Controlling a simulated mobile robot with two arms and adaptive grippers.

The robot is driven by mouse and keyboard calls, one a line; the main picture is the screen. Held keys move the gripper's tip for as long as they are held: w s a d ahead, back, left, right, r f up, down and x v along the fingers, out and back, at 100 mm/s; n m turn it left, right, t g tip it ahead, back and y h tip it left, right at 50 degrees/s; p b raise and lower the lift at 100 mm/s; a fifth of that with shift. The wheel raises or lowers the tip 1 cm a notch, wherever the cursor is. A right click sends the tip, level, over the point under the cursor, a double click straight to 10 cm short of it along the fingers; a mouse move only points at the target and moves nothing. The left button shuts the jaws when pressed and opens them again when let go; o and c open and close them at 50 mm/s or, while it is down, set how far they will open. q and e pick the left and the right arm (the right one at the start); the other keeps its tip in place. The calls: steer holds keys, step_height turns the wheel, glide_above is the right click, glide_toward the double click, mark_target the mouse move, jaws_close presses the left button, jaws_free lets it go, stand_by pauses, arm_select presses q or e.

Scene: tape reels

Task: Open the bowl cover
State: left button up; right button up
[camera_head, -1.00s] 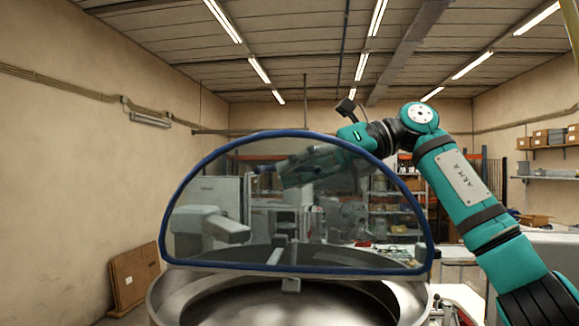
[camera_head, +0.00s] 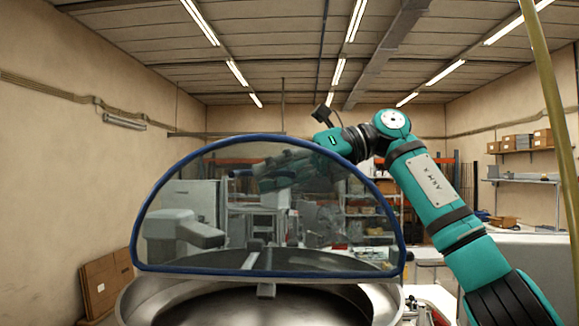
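The bowl cover (camera_head: 200,215) is a clear half-round pane with a blue rim. It stands raised, close to upright, above a wide steel bowl (camera_head: 150,300). My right arm comes in from the right and bends behind the cover. My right gripper (camera_head: 240,174) shows blurred through the pane, on the cover's far side and near its upper left part. Whether its fingers are open or shut, or touch the cover, is not clear. My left gripper is not in view.
Cardboard boxes (camera_head: 105,284) lean by the left wall. Shelves with boxes (camera_head: 515,142) are on the right wall. A yellowish pole (camera_head: 548,85) stands at the right edge. Machines and racks fill the back, seen partly through the pane.

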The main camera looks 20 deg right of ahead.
steer(key=v, duration=1.1)
steer(key=shift+d, duration=0.2)
steer(key=shift+d+r, duration=0.15)
